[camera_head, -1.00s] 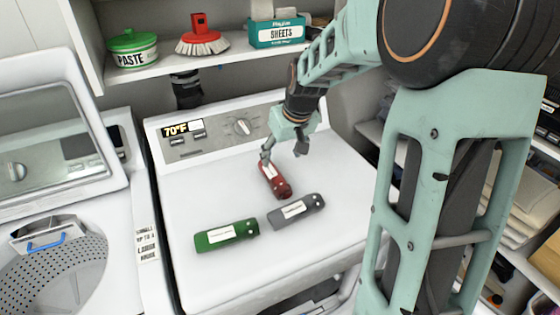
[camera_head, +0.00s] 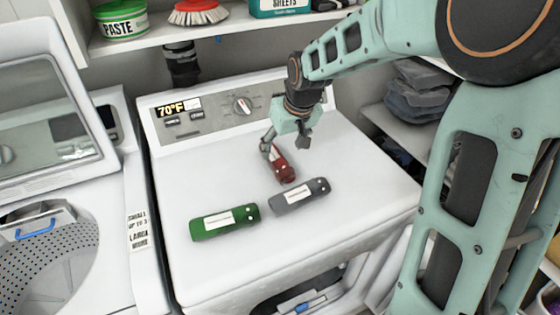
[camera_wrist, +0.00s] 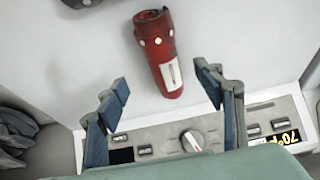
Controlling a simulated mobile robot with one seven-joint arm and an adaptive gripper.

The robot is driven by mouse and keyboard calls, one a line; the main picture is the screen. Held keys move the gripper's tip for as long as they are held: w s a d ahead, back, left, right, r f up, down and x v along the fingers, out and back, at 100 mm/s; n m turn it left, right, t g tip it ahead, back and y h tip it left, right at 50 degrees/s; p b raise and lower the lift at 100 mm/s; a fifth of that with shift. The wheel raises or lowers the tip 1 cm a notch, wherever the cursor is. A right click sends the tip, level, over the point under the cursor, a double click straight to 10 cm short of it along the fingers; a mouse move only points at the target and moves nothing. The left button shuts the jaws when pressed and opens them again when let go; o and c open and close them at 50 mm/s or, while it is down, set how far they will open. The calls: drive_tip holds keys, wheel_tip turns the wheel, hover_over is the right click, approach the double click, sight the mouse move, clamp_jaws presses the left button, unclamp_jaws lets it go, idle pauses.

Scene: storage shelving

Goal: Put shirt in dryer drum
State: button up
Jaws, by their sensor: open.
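My gripper (camera_head: 287,146) is open above the top of the dryer (camera_head: 345,255), near a red flashlight-like object (camera_head: 281,163). In the wrist view, the fingers of my gripper (camera_wrist: 163,82) stand apart, with the red object (camera_wrist: 160,58) showing between and beyond them. I cannot tell whether they touch it. The dryer's front opening (camera_head: 268,306) shows partly at the bottom edge, beside an open white door; the drum inside is mostly hidden. Grey folded cloth (camera_head: 420,95), possibly the shirt, lies on the right shelf and shows in the wrist view (camera_wrist: 14,135).
Green (camera_head: 224,222) and grey (camera_head: 299,193) flashlight-like objects lie on the dryer top. An open washer (camera_head: 110,210) stands at left. An overhead shelf (camera_head: 225,27) holds a paste tub, brush and sheets box. The dryer top's right side is clear.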

sight(278, 156)
drive_tip(key=shift+a+x, duration=0.2)
drive_tip(key=shift+x, duration=3)
drive_tip(key=shift+w, duration=0.15)
drive_tip(key=shift+c, duration=0.3)
drive_tip(key=c, duration=1.3)
